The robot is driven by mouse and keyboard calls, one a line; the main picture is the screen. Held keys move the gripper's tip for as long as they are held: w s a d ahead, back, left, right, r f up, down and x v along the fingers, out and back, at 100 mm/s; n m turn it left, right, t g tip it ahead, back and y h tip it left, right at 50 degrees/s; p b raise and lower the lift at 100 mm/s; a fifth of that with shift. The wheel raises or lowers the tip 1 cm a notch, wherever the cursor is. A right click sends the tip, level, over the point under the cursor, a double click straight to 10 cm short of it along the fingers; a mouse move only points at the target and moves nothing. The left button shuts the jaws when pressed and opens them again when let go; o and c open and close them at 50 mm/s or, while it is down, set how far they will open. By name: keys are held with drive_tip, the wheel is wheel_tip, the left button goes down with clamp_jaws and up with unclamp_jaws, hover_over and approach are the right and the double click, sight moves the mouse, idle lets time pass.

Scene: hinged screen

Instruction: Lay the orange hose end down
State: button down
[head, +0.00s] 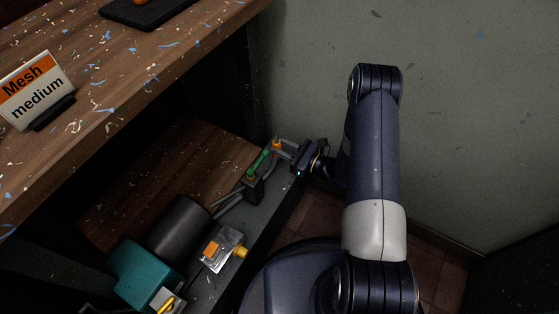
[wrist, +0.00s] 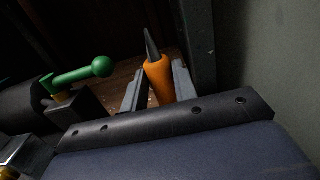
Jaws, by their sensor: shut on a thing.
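The orange hose end (wrist: 160,82) is between the two grey fingers of my gripper (wrist: 158,85) in the wrist view. Its orange body tapers to a dark grey tip pointing up in that picture. My gripper is shut on it. In the head view the orange hose end (head: 277,144) shows small at the fingertips of my gripper (head: 280,151), over the far end of the low shelf. I cannot tell whether it touches the surface beneath.
A green lever (head: 258,163) on a dark block stands just left of my gripper. Nearer are a black cylinder (head: 180,228), a teal housing (head: 143,273) and a clear part with an orange label (head: 220,248). A speckled worktop (head: 150,75) overhangs at left; a wall (head: 470,130) rises at right.

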drive_tip(key=shift+f+b, duration=0.9)
drive_tip(key=shift+f, duration=2.3)
drive_tip(key=shift+f, duration=0.15)
drive_tip(key=c, duration=1.1)
unclamp_jaws()
drive_tip(key=shift+r, duration=0.2)
drive_tip(key=p+v, duration=0.2)
drive_tip(key=v, duration=1)
drive_tip(key=shift+w+a, duration=0.1)
